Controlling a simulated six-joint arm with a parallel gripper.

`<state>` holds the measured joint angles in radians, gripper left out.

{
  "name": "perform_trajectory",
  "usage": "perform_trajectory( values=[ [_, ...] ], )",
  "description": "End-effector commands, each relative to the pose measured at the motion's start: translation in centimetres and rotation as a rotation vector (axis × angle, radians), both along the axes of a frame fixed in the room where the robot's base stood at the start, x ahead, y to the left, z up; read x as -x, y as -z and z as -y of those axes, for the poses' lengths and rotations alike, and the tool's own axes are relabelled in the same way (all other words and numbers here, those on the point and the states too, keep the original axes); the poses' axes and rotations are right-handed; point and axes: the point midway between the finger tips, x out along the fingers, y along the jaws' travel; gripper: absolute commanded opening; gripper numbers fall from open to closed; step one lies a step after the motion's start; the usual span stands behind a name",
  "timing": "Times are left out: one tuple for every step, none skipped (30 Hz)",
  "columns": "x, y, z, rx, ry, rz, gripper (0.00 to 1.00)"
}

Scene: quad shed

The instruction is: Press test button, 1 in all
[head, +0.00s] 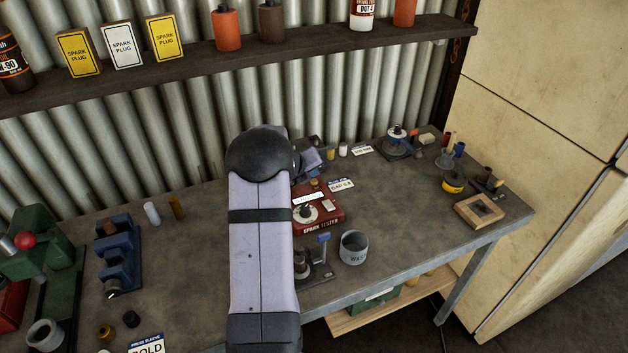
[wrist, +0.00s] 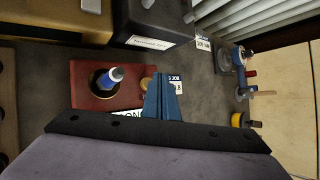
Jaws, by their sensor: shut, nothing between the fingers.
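The red spark tester (head: 328,222) stands on the bench just right of my arm, and its left part is hidden behind the arm. In the wrist view the red box (wrist: 85,98) has a round socket with a blue and white plug (wrist: 112,76). A small brass-coloured knob, which may be the test button (head: 314,182), sits at its back edge; it also shows in the wrist view (wrist: 146,83), partly behind the fingers. My gripper (wrist: 164,80) is shut and empty, its blue fingers beside this knob. Contact with it cannot be told. In the head view my gripper (head: 311,160) is mostly hidden.
A grey waste cup (head: 354,249) and a small dark stand (head: 318,270) are in front of the tester. A yellow roll (head: 453,183) and wooden frame (head: 479,212) are at right. The bench between is clear.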

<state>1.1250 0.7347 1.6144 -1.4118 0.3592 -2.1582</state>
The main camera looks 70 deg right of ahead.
Motion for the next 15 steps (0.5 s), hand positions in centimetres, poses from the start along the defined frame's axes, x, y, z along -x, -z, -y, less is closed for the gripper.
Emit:
perform_trajectory(
  values=[
    [0.0, -0.3, 0.0, 0.0, 0.0, 0.0, 0.0],
    [0.0, -0.5, 0.0, 0.0, 0.0, 0.0, 0.0],
    [0.0, -0.7, 0.0, 0.0, 0.0, 0.0, 0.0],
    [0.0, -0.9, 0.0, 0.0, 0.0, 0.0, 0.0],
    [0.0, -1.2, 0.0, 0.0, 0.0, 0.0, 0.0],
    [0.0, -1.5, 0.0, 0.0, 0.0, 0.0, 0.0],
    [0.0, -1.8, 0.0, 0.0, 0.0, 0.0, 0.0],
    [0.0, -2.1, 0.0, 0.0, 0.0, 0.0, 0.0],
    [0.0, -2.4, 0.0, 0.0, 0.0, 0.0, 0.0],
    [0.0, -2.7, 0.0, 0.0, 0.0, 0.0, 0.0],
    [0.0, -3.0, 0.0, 0.0, 0.0, 0.0, 0.0],
    [0.0, -3.3, 0.0, 0.0, 0.0, 0.0, 0.0],
    [0.0, -3.6, 0.0, 0.0, 0.0, 0.0, 0.0],
    [0.0, -3.8, 0.0, 0.0, 0.0, 0.0, 0.0],
    [0.0, -4.2, 0.0, 0.0, 0.0, 0.0, 0.0]
  ],
)
